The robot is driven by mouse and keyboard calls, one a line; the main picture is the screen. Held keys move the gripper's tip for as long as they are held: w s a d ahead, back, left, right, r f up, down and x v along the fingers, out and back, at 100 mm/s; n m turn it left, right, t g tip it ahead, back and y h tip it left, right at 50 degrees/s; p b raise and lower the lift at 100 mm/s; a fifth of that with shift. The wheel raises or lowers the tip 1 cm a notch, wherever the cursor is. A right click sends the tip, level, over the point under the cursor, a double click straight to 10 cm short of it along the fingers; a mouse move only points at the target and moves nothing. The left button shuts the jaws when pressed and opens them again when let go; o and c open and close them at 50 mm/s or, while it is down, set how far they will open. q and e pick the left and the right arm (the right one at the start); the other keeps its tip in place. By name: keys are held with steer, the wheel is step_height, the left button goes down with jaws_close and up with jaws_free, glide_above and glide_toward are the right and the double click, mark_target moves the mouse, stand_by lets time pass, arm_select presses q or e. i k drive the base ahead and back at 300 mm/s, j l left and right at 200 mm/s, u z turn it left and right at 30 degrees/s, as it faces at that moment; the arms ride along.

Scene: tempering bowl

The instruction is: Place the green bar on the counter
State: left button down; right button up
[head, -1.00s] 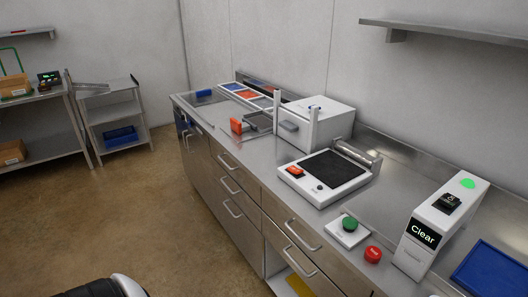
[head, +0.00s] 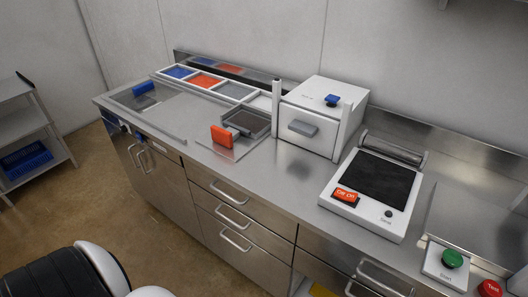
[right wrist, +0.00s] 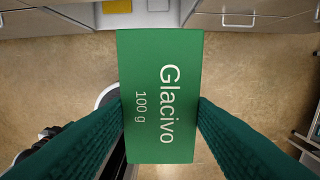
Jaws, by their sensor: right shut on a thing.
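The green bar (right wrist: 160,95), labelled "Glacivo 100 g", shows large in the right wrist view. My right gripper (right wrist: 161,115) is shut on it, one finger against each long side. The bar is held in the air above the brown floor, with the cabinet fronts beyond its far end. The steel counter (head: 288,185) runs across the head view from the upper left to the lower right. Neither gripper nor the bar shows in the head view, and my left gripper is in no view.
The front strip of counter near the middle is bare.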

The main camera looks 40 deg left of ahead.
mark_target(294, 169)
steer(key=j+z, duration=0.15)
steer(key=j, duration=0.65)
steer(key=j+z, duration=0.15)
steer(key=j, duration=0.65)
steer(key=j+z, duration=0.15)
steer(key=j, duration=0.65)
steer(key=k+j+z, duration=0.15)
steer(key=j, duration=0.6)
